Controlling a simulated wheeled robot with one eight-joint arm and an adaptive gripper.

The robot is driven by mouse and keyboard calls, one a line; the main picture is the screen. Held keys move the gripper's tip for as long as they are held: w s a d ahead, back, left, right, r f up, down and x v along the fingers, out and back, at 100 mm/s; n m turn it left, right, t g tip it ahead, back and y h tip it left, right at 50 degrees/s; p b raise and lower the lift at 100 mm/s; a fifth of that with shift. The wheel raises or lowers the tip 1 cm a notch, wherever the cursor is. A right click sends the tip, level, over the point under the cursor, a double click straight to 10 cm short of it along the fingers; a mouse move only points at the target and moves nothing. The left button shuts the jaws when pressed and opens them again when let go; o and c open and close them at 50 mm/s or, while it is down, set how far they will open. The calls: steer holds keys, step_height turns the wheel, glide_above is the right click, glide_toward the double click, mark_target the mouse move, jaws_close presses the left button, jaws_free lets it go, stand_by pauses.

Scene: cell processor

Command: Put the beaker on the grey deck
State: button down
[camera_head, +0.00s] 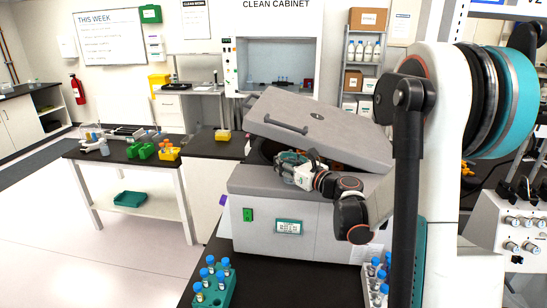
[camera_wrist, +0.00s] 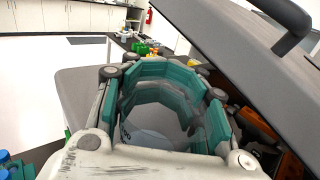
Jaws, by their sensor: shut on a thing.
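My gripper (camera_head: 288,166) is over the front part of a grey machine (camera_head: 255,210) whose lid (camera_head: 315,122) is raised and tilted. In the wrist view my gripper (camera_wrist: 170,75) curls its teal-padded fingers in a ring around the clear beaker (camera_wrist: 150,122), with dark print on its side. The beaker is mostly hidden by the fingers in the head view. A flat grey surface (camera_wrist: 76,92), perhaps the grey deck, shows beside the fingers at the left; I cannot tell whether the beaker touches anything below.
The lid slopes close above my gripper at the right of the wrist view (camera_wrist: 235,55). Orange parts (camera_wrist: 255,125) show inside the machine. Teal (camera_head: 215,285) and white (camera_head: 376,285) racks of blue-capped tubes stand on the black bench in front, with bare bench between them.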

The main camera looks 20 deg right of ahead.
steer(key=x, duration=0.4)
steer(key=shift+w+a, duration=0.1)
steer(key=shift+w, duration=0.15)
steer(key=shift+s+f, duration=0.1)
steer(key=shift+s, duration=0.05)
steer(key=shift+f, duration=0.15)
steer(key=c, duration=1.2)
jaws_free()
steer(key=shift+s, duration=0.1)
steer(key=v, duration=1.2)
steer(key=shift+r, duration=0.25)
